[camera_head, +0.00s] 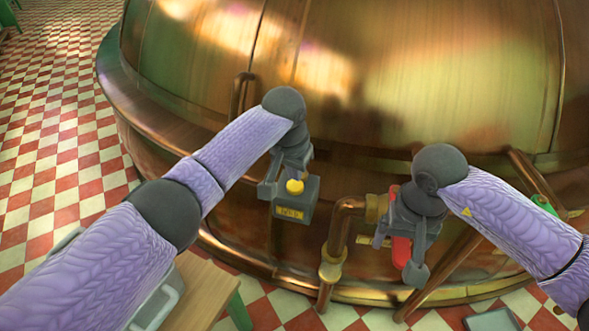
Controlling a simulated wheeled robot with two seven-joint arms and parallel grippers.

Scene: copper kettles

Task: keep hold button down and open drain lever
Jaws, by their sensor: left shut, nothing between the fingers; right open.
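A dark box with a yellow button (295,187) and a yellow label is mounted on the front of the copper kettle (400,75). My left gripper (287,178) is shut and empty, right at the button; whether the button is pressed in cannot be told. A red lever (401,251) hangs beside the brass pipe fitting, right of the box. My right gripper (402,250) is open, with its fingers around the red lever or just in front of it; contact cannot be told. The gripper and wrist hide the lever's upper part.
A bent copper pipe (338,235) with a brass joint runs down between my grippers. Another pipe (455,262) slants down at the right. A wooden table (208,292) stands at lower left, a grey tray (490,321) at lower right. The checkered floor (55,150) is clear at left.

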